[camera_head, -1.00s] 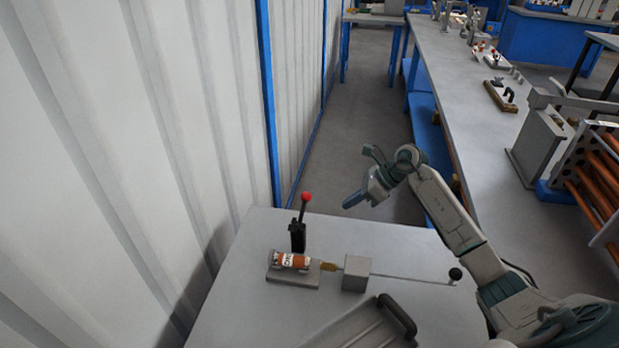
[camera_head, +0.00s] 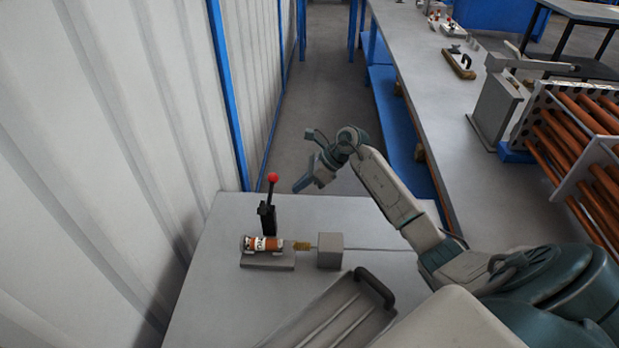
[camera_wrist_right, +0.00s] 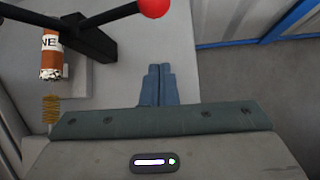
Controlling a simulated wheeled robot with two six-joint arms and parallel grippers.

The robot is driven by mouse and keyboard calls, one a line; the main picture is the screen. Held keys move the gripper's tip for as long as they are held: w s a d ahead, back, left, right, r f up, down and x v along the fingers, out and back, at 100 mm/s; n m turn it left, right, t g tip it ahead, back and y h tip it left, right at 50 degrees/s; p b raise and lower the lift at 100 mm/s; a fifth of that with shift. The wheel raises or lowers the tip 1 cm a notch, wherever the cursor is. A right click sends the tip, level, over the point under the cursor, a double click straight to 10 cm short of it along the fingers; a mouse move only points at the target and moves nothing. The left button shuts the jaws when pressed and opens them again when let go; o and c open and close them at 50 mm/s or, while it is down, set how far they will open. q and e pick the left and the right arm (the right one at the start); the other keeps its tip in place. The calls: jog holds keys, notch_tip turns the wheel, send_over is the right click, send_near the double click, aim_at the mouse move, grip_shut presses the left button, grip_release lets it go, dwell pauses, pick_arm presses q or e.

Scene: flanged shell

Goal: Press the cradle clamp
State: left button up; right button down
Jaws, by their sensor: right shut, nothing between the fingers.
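The cradle clamp is a black upright post and lever (camera_head: 268,215) with a red ball knob (camera_head: 273,177), on a grey base (camera_head: 267,261) on the small table. An orange-brown labelled cylinder (camera_head: 264,243) lies in its cradle. My right gripper (camera_head: 301,188) is shut and empty, above the table's back edge, right of the knob in the head view. In the right wrist view its blue fingers (camera_wrist_right: 158,86) are together. The red knob (camera_wrist_right: 154,7) is beyond the fingertips there, apart from them, and the dark clamp arm (camera_wrist_right: 85,35) is at upper left. My left gripper is not in view.
A brush (camera_head: 302,246) points at the cylinder from a grey block (camera_head: 330,251). A grey tray with a dark handle (camera_head: 376,288) lies at the table's front. A corrugated wall (camera_head: 110,150) stands on the left. A long bench (camera_head: 435,100) and a rack of copper-coloured tubes (camera_head: 585,150) are on the right.

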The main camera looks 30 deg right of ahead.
jog(key=b+x, duration=0.1)
jog(key=x, duration=0.3)
jog(key=shift+f, duration=0.15)
jog(key=shift+w+r+p, duration=0.15)
jog(key=shift+r+p, duration=0.4)
jog(key=shift+r, duration=0.05)
jog(key=shift+w+r+p, duration=0.15)
jog(key=shift+r+p, duration=0.4)
jog(key=shift+r, duration=0.1)
jog(key=shift+w+a+r+p, duration=0.2)
jog(key=shift+r+p, duration=0.1)
jog(key=shift+p, duration=0.05)
jog(key=shift+a+r, duration=0.1)
jog(key=shift+r, duration=0.2)
jog(key=shift+w+a+r+p, duration=0.1)
jog(key=shift+w+r+p, duration=0.1)
jog(key=shift+p, duration=0.15)
